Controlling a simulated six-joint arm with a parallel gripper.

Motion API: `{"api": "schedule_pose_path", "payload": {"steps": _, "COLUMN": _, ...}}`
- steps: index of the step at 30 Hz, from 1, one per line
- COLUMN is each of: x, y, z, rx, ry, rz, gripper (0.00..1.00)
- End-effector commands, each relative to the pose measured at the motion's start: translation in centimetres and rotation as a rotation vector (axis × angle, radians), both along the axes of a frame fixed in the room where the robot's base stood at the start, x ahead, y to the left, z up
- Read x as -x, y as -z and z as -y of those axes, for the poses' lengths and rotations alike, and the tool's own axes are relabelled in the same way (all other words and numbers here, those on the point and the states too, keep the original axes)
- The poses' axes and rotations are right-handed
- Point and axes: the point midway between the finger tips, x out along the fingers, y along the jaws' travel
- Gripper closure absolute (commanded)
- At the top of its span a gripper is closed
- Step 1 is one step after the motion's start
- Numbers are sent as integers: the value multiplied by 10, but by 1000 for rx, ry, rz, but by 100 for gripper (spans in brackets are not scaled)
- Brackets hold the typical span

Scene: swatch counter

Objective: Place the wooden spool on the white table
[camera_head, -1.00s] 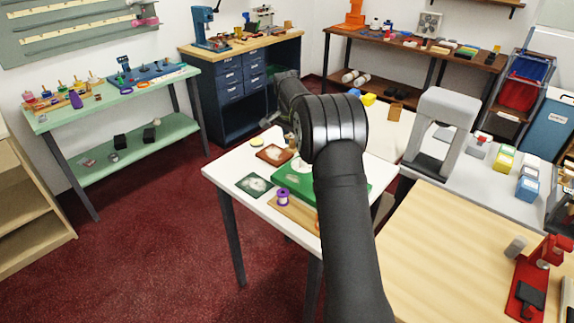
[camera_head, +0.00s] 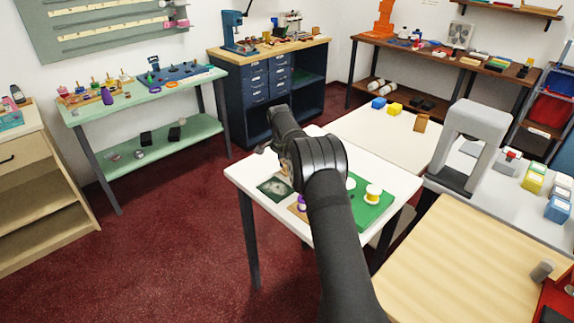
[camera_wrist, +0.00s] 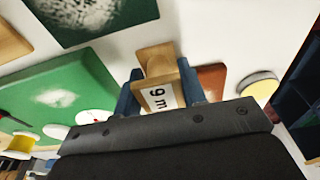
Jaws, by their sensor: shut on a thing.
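My gripper (camera_wrist: 160,90) has blue fingers on both sides of the wooden spool (camera_wrist: 157,62) and is shut on it. The spool is tan, with a white label reading "9 m" facing the camera. The white table (camera_wrist: 222,45) fills the background behind the spool; I cannot tell if the spool touches it. In the head view the white table (camera_head: 392,165) stands in the middle, with my arm reaching across it to its far left side.
On the white table lie a green mat (camera_head: 378,212) with a yellow spool (camera_head: 373,193), a purple spool (camera_head: 302,202) and a dark patterned card (camera_head: 275,189). The wrist view shows a reddish-brown card (camera_wrist: 212,80) and a yellow disc (camera_wrist: 260,84) near the gripper.

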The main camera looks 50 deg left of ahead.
Motion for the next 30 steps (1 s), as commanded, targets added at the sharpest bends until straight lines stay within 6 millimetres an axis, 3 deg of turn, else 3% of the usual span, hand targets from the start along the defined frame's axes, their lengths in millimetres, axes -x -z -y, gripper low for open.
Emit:
{"api": "schedule_pose_path", "payload": {"steps": 10, "x": 0, "y": 3, "z": 0, "rx": 0, "ry": 0, "rz": 0, "gripper": 85}}
{"api": "schedule_pose_path", "payload": {"steps": 11, "x": 0, "y": 3, "z": 0, "rx": -1, "ry": 0, "rz": 1, "gripper": 58}}
{"api": "schedule_pose_path", "payload": {"steps": 14, "x": 0, "y": 3, "z": 0, "rx": -1, "ry": 0, "rz": 1, "gripper": 40}}
{"api": "schedule_pose_path", "payload": {"steps": 23, "x": 0, "y": 1, "z": 0, "rx": -1, "ry": 0, "rz": 1, "gripper": 40}}
{"api": "schedule_pose_path", "payload": {"steps": 26, "x": 0, "y": -7, "z": -1, "rx": -3, "ry": 0, "rz": 2, "gripper": 40}}
{"api": "schedule_pose_path", "payload": {"steps": 30, "x": 4, "y": -32, "z": -1, "rx": -5, "ry": -2, "rz": 3, "gripper": 40}}
